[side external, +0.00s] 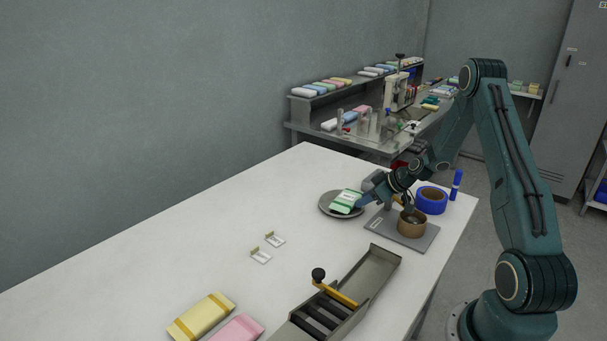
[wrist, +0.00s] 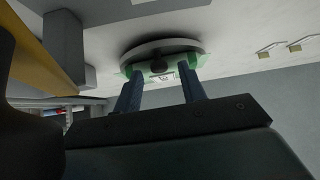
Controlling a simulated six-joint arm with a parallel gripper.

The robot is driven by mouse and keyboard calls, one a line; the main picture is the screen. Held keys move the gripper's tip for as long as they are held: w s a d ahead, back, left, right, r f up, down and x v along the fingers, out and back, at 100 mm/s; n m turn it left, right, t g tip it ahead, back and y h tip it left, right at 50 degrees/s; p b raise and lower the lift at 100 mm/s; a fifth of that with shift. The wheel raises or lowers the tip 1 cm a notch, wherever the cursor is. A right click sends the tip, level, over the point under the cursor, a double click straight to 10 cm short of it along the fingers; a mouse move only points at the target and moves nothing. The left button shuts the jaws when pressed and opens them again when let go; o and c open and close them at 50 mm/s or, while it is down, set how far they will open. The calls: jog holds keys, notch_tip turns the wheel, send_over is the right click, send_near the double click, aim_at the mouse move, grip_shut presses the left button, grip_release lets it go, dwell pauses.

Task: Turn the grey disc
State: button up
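The grey disc (side external: 326,207) lies flat on the white table, left of the grey plate with the brown cup. A green and white packet (side external: 346,201) lies on top of it. My gripper (side external: 361,203) is low at the right edge of the disc, beside the packet. In the wrist view the disc (wrist: 160,45) is just beyond my fingertips (wrist: 160,75), with the green packet (wrist: 203,62) in front of it. The two blue fingers are apart. Contact with the packet cannot be told.
A grey plate (side external: 376,225) with a brown cup (side external: 411,226) and a blue tape roll (side external: 431,203) stand close on the right. A roller chute (side external: 375,268) with a black-knobbed lever is in front.

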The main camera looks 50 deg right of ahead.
jog(key=v, duration=0.7)
jog(key=shift+s+r, duration=0.2)
jog(key=shift+s, duration=0.05)
dwell(0.3)
jog(key=shift+w+a, duration=0.15)
jog(key=shift+a, duration=0.05)
grip_shut()
jog(key=a+r+g+h, duration=0.1)
jog(key=a+g+h, duration=0.1)
jog(key=a, duration=0.4)
jog(key=a+r+m+g+h, duration=0.1)
jog(key=a+r+h, duration=0.1)
jog(key=a+h, duration=0.2)
jog(key=shift+w+a+g, duration=0.4)
jog(key=shift+w+a, duration=0.05)
jog(key=shift+a, duration=0.55)
